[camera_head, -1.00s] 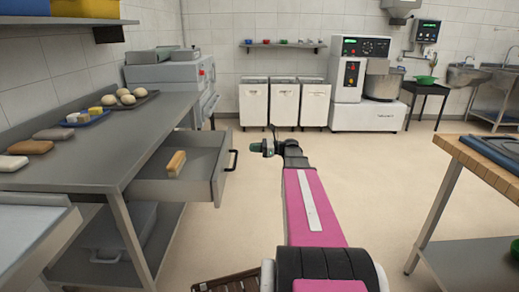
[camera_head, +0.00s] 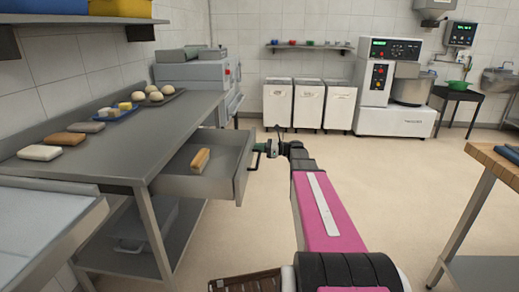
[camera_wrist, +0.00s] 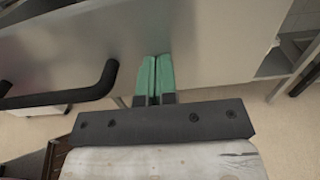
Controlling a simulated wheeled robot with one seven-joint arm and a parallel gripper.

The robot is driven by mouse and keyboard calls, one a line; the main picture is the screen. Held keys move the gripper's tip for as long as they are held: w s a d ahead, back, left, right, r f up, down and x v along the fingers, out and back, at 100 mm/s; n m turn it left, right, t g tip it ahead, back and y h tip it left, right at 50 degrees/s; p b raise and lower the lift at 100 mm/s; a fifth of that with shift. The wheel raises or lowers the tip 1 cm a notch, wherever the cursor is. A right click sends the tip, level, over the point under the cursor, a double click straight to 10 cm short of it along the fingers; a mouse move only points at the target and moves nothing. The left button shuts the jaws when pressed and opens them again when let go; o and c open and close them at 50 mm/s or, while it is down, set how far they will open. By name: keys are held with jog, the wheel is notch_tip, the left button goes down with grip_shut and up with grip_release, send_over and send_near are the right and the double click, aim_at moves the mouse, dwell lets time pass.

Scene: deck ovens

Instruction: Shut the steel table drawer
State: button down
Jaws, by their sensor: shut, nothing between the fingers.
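The steel table drawer (camera_head: 199,185) stands pulled out to the right from under the steel table (camera_head: 180,115). A tan brush-like block (camera_head: 200,160) lies inside it. The drawer's black handle (camera_head: 255,157) is on its front face; it also shows at the left in the wrist view (camera_wrist: 70,97). My gripper (camera_head: 262,148) is at the drawer front, at about the handle's height. In the wrist view its green fingers (camera_wrist: 154,78) are shut together and empty, pointing at the grey drawer front (camera_wrist: 190,45), to the right of the handle. I cannot tell whether they touch it.
On the table lie loaves (camera_head: 62,139), a blue tray (camera_head: 112,117) and a dark tray with dough balls (camera_head: 154,92). A lower shelf (camera_head: 105,258) is under the drawer. A wooden-topped table (camera_head: 494,160) stands at right. The floor between (camera_head: 360,190) is clear.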

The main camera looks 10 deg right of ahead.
aim_at(193, 152)
jog(key=shift+a, duration=0.1)
jog(key=x, duration=3.2)
jog(key=shift+w+a+f, duration=0.1)
jog(key=shift+a, duration=0.1)
